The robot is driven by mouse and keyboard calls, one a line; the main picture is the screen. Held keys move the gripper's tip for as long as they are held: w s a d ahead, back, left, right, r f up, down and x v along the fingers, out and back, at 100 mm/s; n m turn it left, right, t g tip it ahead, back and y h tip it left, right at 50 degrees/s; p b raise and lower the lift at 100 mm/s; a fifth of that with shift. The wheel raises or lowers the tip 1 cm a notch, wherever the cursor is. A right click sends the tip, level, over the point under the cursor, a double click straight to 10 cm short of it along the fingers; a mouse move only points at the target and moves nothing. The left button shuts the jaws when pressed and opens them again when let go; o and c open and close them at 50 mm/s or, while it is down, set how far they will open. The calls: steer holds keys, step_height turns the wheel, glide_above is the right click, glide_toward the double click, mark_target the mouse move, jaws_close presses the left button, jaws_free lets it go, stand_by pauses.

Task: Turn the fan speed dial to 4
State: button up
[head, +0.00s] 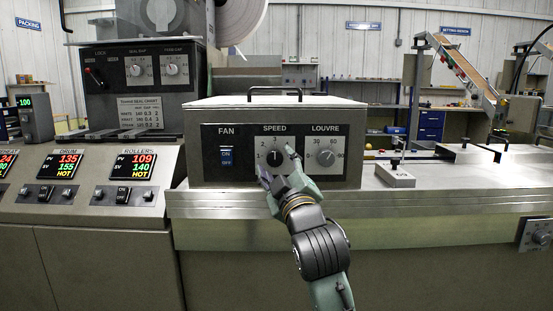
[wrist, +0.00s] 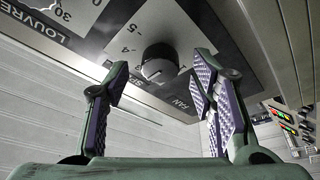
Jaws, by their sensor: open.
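The fan speed dial (head: 275,159) is a black round knob under the word SPEED on the dark front panel of a grey box. In the wrist view the speed dial (wrist: 159,63) sits beyond and between my fingers, with a pale pointer mark on its face. I cannot tell for sure which number it points to. My gripper (head: 279,167) is open in front of the dial and hides part of its scale. In the wrist view my gripper's two purple-padded fingers (wrist: 160,80) stand apart, with nothing held between them and the knob apart from the pads.
The blue fan switch (head: 226,157) is left of the speed dial. The louvre dial (head: 325,158) is close on the right. The grey box (head: 193,120) stands on a metal counter (head: 400,205). A small box with a lever (head: 396,177) stands farther right.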

steer(key=shift+w+a+r, duration=0.15)
steer(key=shift+w+r, duration=0.05)
steer(key=shift+w, duration=0.45)
steer(key=shift+c, duration=0.3)
steer(key=c, duration=1.1)
